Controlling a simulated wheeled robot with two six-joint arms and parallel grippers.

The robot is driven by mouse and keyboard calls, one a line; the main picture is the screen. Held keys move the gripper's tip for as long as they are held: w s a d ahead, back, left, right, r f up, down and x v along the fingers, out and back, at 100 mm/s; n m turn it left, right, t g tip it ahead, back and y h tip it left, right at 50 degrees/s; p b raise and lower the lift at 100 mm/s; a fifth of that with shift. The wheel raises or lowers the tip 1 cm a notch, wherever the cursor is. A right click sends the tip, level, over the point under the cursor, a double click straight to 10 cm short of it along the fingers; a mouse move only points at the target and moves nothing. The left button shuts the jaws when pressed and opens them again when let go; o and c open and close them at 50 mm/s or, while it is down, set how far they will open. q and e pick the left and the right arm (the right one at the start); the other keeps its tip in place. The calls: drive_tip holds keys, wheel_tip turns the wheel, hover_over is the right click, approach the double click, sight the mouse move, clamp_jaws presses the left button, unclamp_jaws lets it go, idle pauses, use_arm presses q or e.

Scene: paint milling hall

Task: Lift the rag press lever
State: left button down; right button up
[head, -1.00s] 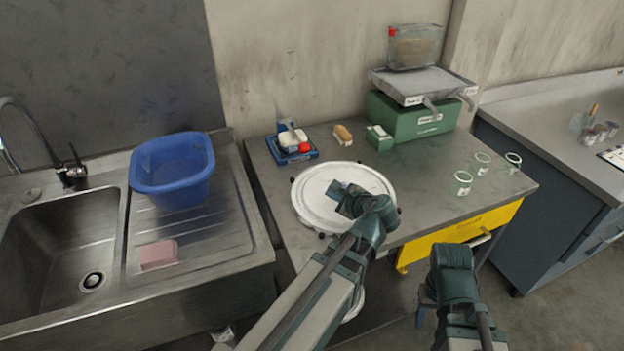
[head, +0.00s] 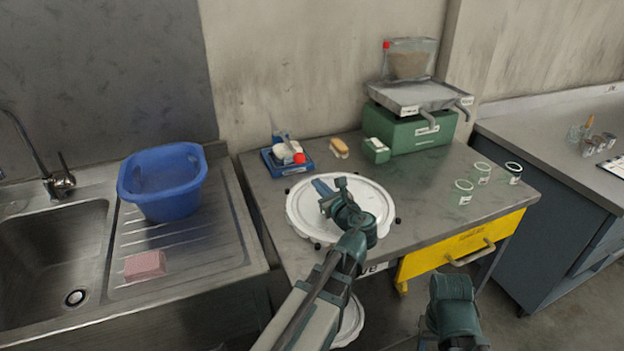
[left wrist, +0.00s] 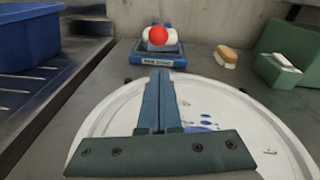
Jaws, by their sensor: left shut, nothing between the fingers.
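The rag press (head: 287,163) is a small blue tray-like device at the back left of the bench. It holds a white bundle (head: 287,148), and a red ball knob (head: 299,158) sits low at its front right. In the left wrist view the red knob (left wrist: 158,35) shows straight ahead, in front of the white bundle. The lever arm behind the knob is mostly hidden. My left gripper (head: 319,184) is above the round white lid, short of the press and apart from it. Its fingers (left wrist: 160,75) are shut and empty. My right arm is low at the front; its gripper is not clear.
The round white lid (head: 372,195) lies on the bench in front of the press. A brush (head: 340,147) and a green box (head: 376,150) stand right of the press. A blue basin (head: 163,185) is on the sink drainer at left.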

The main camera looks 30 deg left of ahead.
use_arm(q)
drive_tip(key=b+x, duration=0.1)
drive_tip(key=x, duration=0.8)
drive_tip(key=shift+a, duration=0.1)
drive_tip(key=shift+r, duration=0.1)
